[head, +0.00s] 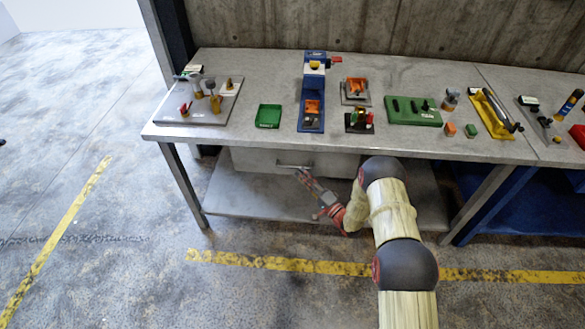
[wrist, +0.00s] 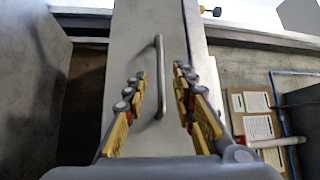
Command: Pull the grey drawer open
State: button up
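The grey drawer (head: 262,161) is under the workbench top, left of my arm in the head view, and its front looks flush and shut. Its front panel fills the middle of the wrist view (wrist: 140,40). The bar handle (head: 294,166) is a metal bar on that front; in the wrist view the handle (wrist: 160,75) lies between my fingers. My gripper (wrist: 161,90) is open, with one yellow-padded finger on each side of the handle. A gap shows on both sides, so neither finger visibly touches it. In the head view my gripper (head: 303,174) is at the handle.
The workbench top (head: 235,75) above carries a green tray (head: 268,116), a blue fixture (head: 312,110), a green block (head: 412,111) and other small parts. A lower shelf (head: 245,199) lies below the drawer. A bench leg (head: 186,185) stands at left. The floor in front is clear.

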aim_at(293, 167)
jog(key=b+x, duration=0.1)
jog(key=x, duration=0.5)
jog(key=shift+w+a, duration=0.15)
jog(key=shift+w, duration=0.1)
jog(key=shift+c, duration=1)
grip_shut()
